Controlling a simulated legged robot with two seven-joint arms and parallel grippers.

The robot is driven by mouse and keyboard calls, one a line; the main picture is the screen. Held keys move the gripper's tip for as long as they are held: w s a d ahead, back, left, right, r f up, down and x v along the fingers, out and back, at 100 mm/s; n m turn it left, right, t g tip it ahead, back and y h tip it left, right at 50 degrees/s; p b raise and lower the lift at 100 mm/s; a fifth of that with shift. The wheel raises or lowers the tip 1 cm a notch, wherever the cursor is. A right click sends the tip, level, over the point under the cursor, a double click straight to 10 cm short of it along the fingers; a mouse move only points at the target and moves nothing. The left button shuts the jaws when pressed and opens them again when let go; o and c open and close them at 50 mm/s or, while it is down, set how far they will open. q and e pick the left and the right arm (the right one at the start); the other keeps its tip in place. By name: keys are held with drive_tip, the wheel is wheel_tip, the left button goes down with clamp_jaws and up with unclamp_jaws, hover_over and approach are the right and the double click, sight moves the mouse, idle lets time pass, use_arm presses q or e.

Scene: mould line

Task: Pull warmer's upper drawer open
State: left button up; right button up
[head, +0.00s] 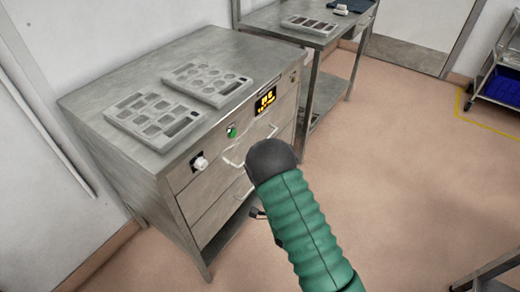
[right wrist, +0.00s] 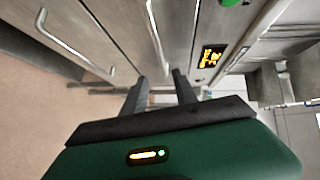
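The warmer (head: 215,48) is a steel cabinet at the left of the head view. Its upper drawer (head: 205,188) looks shut, with a pale bar handle (head: 233,161) that also shows in the right wrist view (right wrist: 155,35). The lower drawer's handle (right wrist: 72,42) is at the left of the wrist view. My right gripper (right wrist: 160,80) is open, its two dark fingers pointing at the drawer fronts. The upper handle lines up with the gap between the fingers; contact cannot be told. In the head view my green forearm hides most of this gripper. My left gripper is out of view.
The warmer's panel carries a white knob (head: 199,163), a green button (head: 231,132) and an orange display (head: 265,100). Two moulded trays (head: 152,120) (head: 208,84) lie on top. A steel table (head: 285,18) stands behind. The floor in front is clear.

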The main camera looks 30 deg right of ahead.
drive_tip(key=b+x, duration=0.2)
drive_tip(key=x, duration=1.4)
drive_tip(key=shift+r, duration=0.15)
clamp_jaws()
drive_tip(key=shift+a, duration=0.1)
idle(0.4)
